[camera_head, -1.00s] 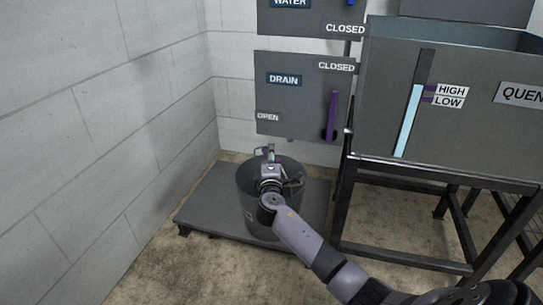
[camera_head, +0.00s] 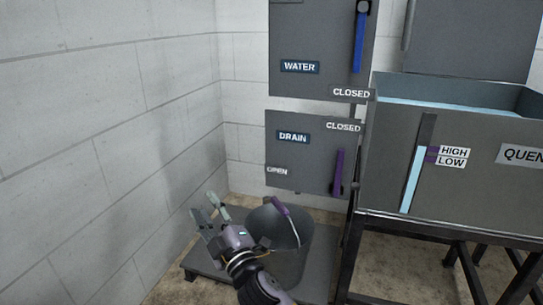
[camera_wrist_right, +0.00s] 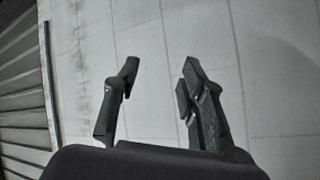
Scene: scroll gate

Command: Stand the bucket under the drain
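The grey bucket (camera_head: 290,262) stands upright on a low grey platform (camera_head: 203,255), below the drain panel (camera_head: 309,160). Its raised handle shows a purple grip (camera_head: 279,206). My right gripper (camera_head: 211,212) is at the bucket's upper left in the head view, with its fingers pointing up and left. In the right wrist view its two fingers (camera_wrist_right: 158,85) are spread with nothing between them, facing the wall. The forearm hides part of the bucket's left side. I cannot make out the drain outlet, so its alignment with the bucket is unclear. My left gripper is not in view.
The drain's purple lever (camera_head: 338,172) points up towards its CLOSED label. The water panel (camera_head: 318,50) with a blue lever (camera_head: 359,42) is above. A quench tank (camera_head: 470,175) on a dark frame stands at the right. A block wall (camera_head: 110,150) bounds the left.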

